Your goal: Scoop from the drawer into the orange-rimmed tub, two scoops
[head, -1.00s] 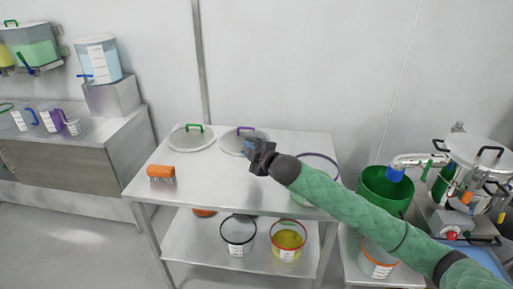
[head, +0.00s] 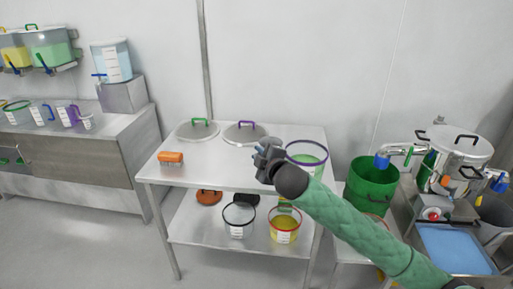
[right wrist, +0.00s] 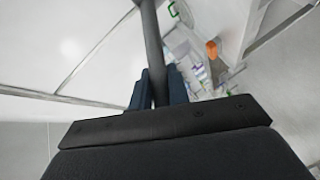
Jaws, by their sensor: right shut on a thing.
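My right gripper (head: 262,160) is shut above the right part of the steel table, in front of the purple-handled lid. In the right wrist view, its dark blue fingers (right wrist: 158,88) close on a dark grey rod (right wrist: 151,45), which runs up out of the picture. What the rod ends in does not show clearly. The wooden drawer front (head: 65,160) of the left bench looks shut. The orange-rimmed tub is almost wholly hidden behind my right arm at the right-hand cart. My left gripper is out of view.
On the steel table (head: 215,170) are an orange brush (head: 171,158), a green-handled lid (head: 198,131), a purple-handled lid (head: 246,133) and a purple-rimmed tub (head: 307,152). A black-rimmed tub (head: 239,220) and a red-rimmed tub (head: 285,227) stand below. A green bucket (head: 372,185) stands right.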

